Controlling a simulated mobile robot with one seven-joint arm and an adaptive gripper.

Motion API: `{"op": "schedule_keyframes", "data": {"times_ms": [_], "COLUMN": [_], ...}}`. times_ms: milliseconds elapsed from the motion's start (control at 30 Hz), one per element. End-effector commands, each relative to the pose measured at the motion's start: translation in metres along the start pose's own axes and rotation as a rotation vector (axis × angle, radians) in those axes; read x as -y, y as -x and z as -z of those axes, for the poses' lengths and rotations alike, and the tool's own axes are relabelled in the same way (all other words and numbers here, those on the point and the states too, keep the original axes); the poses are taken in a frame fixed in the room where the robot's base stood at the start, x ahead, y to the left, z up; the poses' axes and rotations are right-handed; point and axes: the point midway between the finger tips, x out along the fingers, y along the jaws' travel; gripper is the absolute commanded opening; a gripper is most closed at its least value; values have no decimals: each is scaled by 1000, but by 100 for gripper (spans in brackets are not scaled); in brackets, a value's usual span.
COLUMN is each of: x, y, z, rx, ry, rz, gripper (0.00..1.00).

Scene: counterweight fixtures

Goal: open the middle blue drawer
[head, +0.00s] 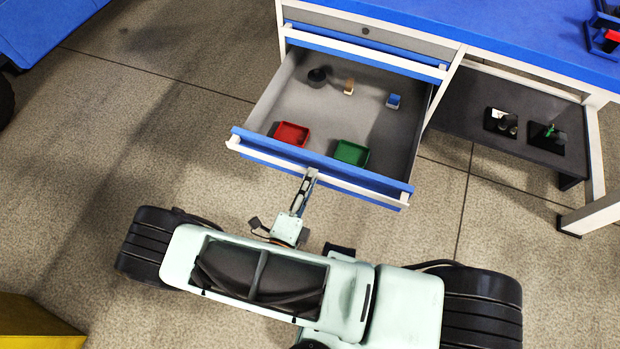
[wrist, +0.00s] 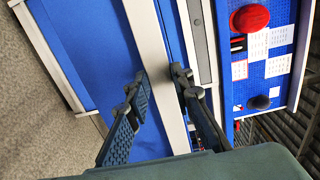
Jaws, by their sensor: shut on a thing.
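A blue-fronted drawer (head: 232,140) of the workbench cabinet stands pulled far out, its grey inside open to view. Its pale handle bar (head: 362,190) runs along the front. My gripper (head: 309,176) reaches the bar from the front, a little left of the bar's middle. In the wrist view the two dark fingers of my gripper (wrist: 160,76) are closed on either side of the handle bar (wrist: 150,40). Another blue drawer (head: 365,55), above the open one, is shut. Anything below the open drawer is hidden in the head view.
The open drawer holds a red tray (head: 291,134), a green tray (head: 351,153), a dark round item (head: 318,75) and small blocks. A low dark shelf (head: 470,120) bears small parts at right. A yellow object (head: 35,325) lies lower left. Floor (head: 130,120) left of the drawer is clear.

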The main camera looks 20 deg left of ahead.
Motion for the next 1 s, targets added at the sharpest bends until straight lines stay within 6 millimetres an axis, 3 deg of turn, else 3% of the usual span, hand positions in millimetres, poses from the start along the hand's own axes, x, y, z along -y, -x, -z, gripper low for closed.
{"op": "schedule_keyframes", "data": {"times_ms": [167, 567, 1000], "x": [0, 0, 0], "y": [0, 8, 94], "z": [-1, -1, -2], "rx": [2, 2, 4], "ry": [-2, -2, -3], "rz": [0, -1, -1], "gripper": [39, 39, 39]}}
